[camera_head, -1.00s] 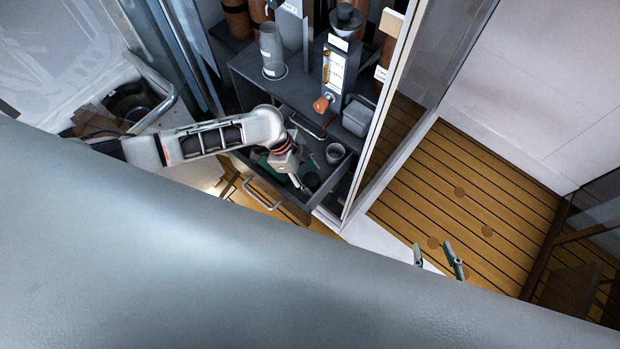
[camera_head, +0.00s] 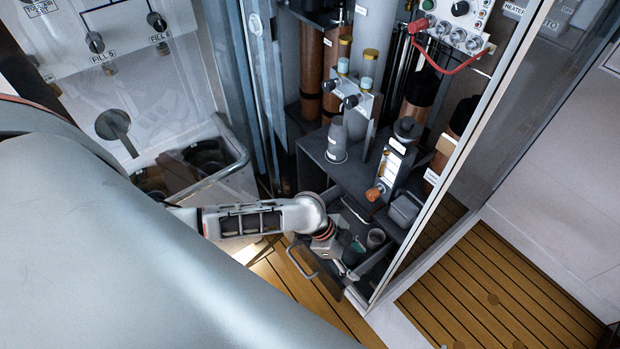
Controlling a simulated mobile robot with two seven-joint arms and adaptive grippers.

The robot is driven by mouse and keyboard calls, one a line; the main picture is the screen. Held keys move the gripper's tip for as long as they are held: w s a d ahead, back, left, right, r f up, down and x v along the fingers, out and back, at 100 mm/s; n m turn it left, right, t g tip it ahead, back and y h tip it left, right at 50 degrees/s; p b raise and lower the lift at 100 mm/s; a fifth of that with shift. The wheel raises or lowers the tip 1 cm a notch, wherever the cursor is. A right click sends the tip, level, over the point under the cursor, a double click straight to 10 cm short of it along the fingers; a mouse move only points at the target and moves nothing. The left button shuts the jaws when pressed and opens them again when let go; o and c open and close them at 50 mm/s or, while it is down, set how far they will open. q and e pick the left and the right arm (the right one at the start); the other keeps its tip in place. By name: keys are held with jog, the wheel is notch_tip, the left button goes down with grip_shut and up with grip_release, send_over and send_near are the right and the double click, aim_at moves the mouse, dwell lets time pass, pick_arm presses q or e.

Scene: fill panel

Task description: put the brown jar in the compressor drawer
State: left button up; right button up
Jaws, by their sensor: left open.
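An open dark drawer (camera_head: 325,275) with a metal bar handle juts out below the dark bench. My left gripper (camera_head: 346,268) points down over the drawer, its jaws open; its fingertips are small and partly hidden by the wrist. A grey cup (camera_head: 375,238), a dark cup (camera_head: 349,257) and a teal item (camera_head: 358,245) are in the drawer beside the gripper. I cannot make out for sure which thing is the brown jar; brown cylinders with dark tops (camera_head: 421,88) stand behind the bench. My right gripper does not show clearly.
On the bench (camera_head: 340,175) stand a grey tapered bottle (camera_head: 337,142) and a dark device with an orange-brown knob (camera_head: 374,194). A framed glass door (camera_head: 455,150) stands to the right.

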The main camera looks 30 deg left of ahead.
pick_arm(q)
jog(key=s+d+r+n+t, duration=0.2)
jog(key=s+r+n+t, duration=0.1)
jog(key=s+n+t, duration=0.25)
jog(key=s+a+r+n+t+y, duration=0.1)
jog(key=s+a+n+y, duration=0.1)
jog(key=a, duration=0.4)
jog(key=s+a+r+n+t+y, duration=0.1)
jog(key=s+a+r+n+t, duration=0.1)
jog(key=a, duration=0.4)
jog(key=shift+s+n+y, duration=0.4)
jog(key=shift+s+n, duration=0.05)
jog(key=shift+s, duration=0.35)
